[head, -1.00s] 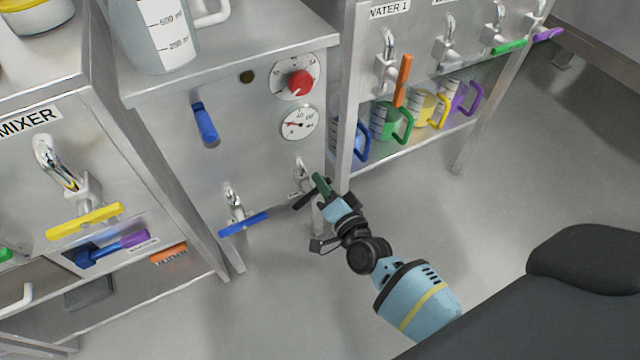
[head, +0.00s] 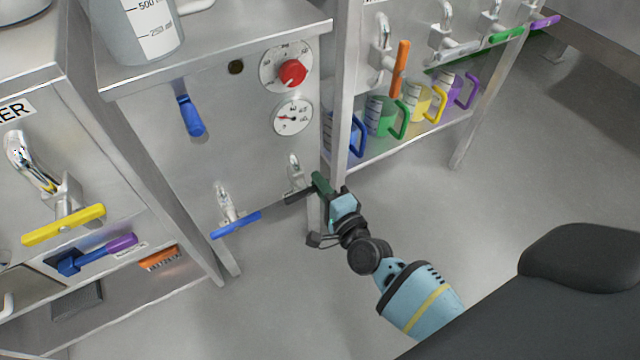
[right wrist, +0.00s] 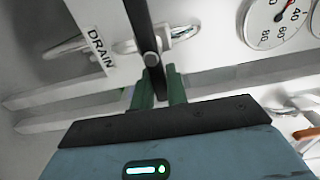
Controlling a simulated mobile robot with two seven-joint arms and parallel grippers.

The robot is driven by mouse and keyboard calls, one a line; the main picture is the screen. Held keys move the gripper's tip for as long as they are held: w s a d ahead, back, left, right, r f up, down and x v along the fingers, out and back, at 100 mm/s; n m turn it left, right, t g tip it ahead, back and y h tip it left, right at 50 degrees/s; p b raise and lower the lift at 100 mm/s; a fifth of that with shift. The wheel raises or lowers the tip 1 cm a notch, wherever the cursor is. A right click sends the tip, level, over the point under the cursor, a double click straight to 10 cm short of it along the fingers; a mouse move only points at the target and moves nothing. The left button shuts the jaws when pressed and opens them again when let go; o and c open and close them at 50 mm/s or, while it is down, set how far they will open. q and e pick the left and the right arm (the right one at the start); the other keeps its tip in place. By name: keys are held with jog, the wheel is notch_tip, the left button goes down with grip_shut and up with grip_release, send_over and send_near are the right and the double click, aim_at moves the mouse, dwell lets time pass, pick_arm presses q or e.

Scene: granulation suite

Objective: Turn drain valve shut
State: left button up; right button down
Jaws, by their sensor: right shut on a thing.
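The drain valve (head: 294,174) is a small silver tap low on the front of the middle steel cabinet, with a black lever handle (head: 297,197). In the right wrist view the black handle (right wrist: 146,42) runs down from the top, past the silver valve body (right wrist: 172,36), beside a label (right wrist: 98,48) reading DRAIN. My right gripper (head: 319,185) is at the handle, by the cabinet's right leg. Its green fingers (right wrist: 160,88) are shut on the handle's lower end. My left gripper is not in view.
A blue-handled tap (head: 236,224) is just left of the drain valve. A dial with a red knob (head: 291,73) and a gauge (head: 292,118) sit above. A rack with coloured-handled jugs (head: 381,117) stands to the right. The floor in front is clear.

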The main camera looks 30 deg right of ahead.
jog(key=shift+f, duration=0.1)
jog(key=c, duration=1.4)
grip_release()
jog(key=shift+s, duration=0.1)
jog(key=s+p, duration=0.2)
jog(key=s, duration=0.5)
jog(key=shift+s, duration=0.35)
jog(key=shift+d, duration=0.1)
